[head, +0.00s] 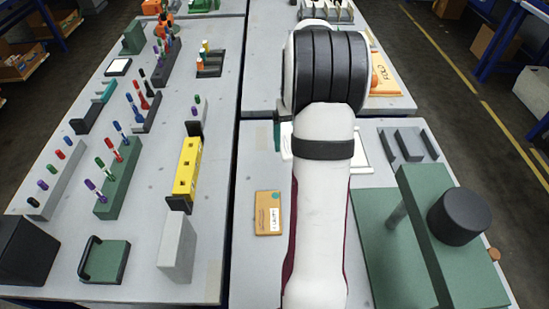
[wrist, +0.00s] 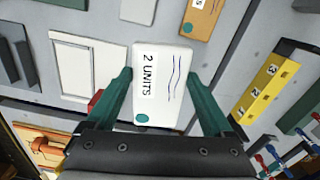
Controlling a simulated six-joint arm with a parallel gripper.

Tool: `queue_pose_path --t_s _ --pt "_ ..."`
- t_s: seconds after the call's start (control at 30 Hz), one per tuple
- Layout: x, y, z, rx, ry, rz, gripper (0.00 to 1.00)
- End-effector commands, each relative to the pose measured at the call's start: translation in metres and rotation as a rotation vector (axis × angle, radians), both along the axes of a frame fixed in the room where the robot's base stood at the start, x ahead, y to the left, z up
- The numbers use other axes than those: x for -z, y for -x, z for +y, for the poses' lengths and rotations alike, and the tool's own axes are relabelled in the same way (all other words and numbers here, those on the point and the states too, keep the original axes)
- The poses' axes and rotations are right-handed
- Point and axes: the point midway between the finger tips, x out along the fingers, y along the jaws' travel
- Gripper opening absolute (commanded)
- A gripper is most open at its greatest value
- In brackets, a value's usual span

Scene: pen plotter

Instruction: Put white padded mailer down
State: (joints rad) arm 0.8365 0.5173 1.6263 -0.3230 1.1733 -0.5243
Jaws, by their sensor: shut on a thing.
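The white padded mailer (wrist: 160,88) is between the two green fingers of my gripper (wrist: 159,76) in the wrist view. It has a "2 UNITS" label, dark wavy lines and a teal dot. My gripper is shut on it. The mailer is over the grey table; I cannot tell whether it touches the surface. A white-framed flat panel (wrist: 88,66) lies beside it on the left in the wrist view. In the head view my arm hides most of the gripper and mailer. A part of the panel (head: 361,150) shows right of my arm.
A brown mailer (head: 268,213) lies left of my arm. A yellow block (head: 187,168) stands across the table gap. A green press-like fixture (head: 440,240) is at right, with a grey slotted holder (head: 410,144) behind it. An orange "FOLD" mailer (head: 384,85) lies on the far table.

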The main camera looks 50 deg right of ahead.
Motion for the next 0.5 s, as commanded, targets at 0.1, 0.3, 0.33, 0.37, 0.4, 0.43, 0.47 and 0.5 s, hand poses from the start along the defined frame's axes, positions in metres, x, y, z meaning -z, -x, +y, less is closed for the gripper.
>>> queue_pose_path --t_s 0.1,0.3,0.33,0.37,0.4,0.43,0.47,0.5 --pt "0.023 0.029 -0.033 0.103 -0.002 0.0 0.42" --pt "0.045 0.03 -0.044 0.153 -0.001 -0.002 0.42" --pt "0.05 0.022 -0.042 0.151 -0.001 -0.002 0.42" --pt "0.055 0.013 -0.039 0.15 -0.001 -0.001 0.42" --pt "0.064 0.0 -0.035 0.149 -0.002 0.0 0.42" --pt "0.069 -0.01 -0.033 0.149 -0.001 -0.002 0.42" --pt "0.075 -0.019 -0.03 0.148 -0.001 -0.001 0.42" --pt "0.082 -0.03 -0.026 0.149 -0.001 -0.002 0.42"
